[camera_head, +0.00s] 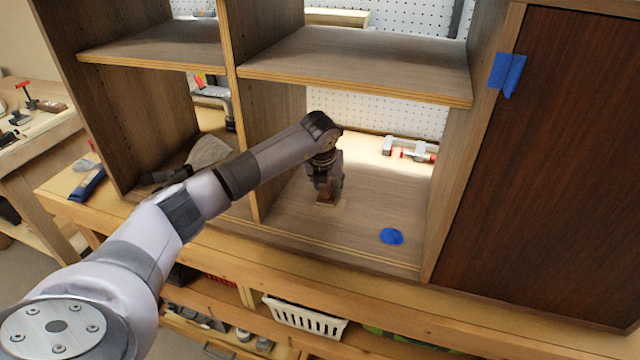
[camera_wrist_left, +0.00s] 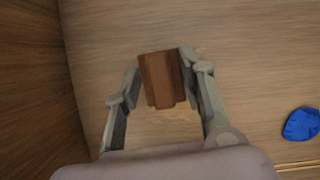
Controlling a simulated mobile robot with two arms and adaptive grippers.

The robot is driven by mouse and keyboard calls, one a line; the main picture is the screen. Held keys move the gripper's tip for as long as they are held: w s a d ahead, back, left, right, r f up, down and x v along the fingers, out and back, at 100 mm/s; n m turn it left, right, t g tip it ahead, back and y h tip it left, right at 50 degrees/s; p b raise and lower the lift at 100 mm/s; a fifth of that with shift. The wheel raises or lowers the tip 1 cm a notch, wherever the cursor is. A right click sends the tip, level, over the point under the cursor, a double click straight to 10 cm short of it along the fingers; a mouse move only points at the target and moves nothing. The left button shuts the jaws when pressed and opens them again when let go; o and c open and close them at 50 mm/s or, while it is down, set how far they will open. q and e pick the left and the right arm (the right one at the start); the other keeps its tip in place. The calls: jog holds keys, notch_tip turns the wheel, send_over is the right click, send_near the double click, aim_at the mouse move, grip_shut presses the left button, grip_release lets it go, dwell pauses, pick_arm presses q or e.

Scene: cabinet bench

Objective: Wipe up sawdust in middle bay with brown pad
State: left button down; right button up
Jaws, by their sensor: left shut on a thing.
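The brown pad (camera_wrist_left: 161,79) is held between the fingers of my left gripper (camera_wrist_left: 160,90) in the left wrist view. In the head view my left gripper (camera_head: 327,188) is low in the middle bay, with the brown pad (camera_head: 326,196) at or just above the bay floor (camera_head: 345,235). A faint pale patch, perhaps sawdust (camera_wrist_left: 172,125), shows beside the pad in the wrist view. It also shows faintly near the pad in the head view (camera_head: 341,206). Whether the pad touches the floor is unclear. My right gripper is out of view.
A blue object (camera_head: 391,236) lies on the bay floor to the right. The bay has a left divider (camera_head: 245,150), a right upright (camera_head: 450,170) and a shelf (camera_head: 355,62) above. A grey brush-like thing (camera_head: 208,151) lies in the left bay. A clamp (camera_head: 410,149) stands behind.

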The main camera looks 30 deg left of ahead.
pick_arm(q)
jog(key=shift+w+d+f, duration=0.1)
jog(key=shift+w+d, duration=0.1)
jog(key=shift+d, duration=0.7)
jog(key=shift+w+d+r, duration=0.1)
jog(key=shift+w+d, duration=0.05)
jog(key=shift+d, duration=0.7)
jog(key=shift+w+d+f, duration=0.1)
jog(key=shift+w+d, duration=0.1)
jog(key=shift+d, duration=0.7)
jog(key=shift+w+d+b, duration=0.15)
jog(key=shift+w+d, duration=0.05)
jog(key=shift+d, duration=0.55)
jog(key=shift+w+d+b, duration=0.15)
jog(key=shift+w+d, duration=0.05)
jog(key=shift+d, duration=0.55)
jog(key=shift+r+p, duration=1.6)
jog(key=shift+r, duration=1.55)
jog(key=shift+r, duration=0.1)
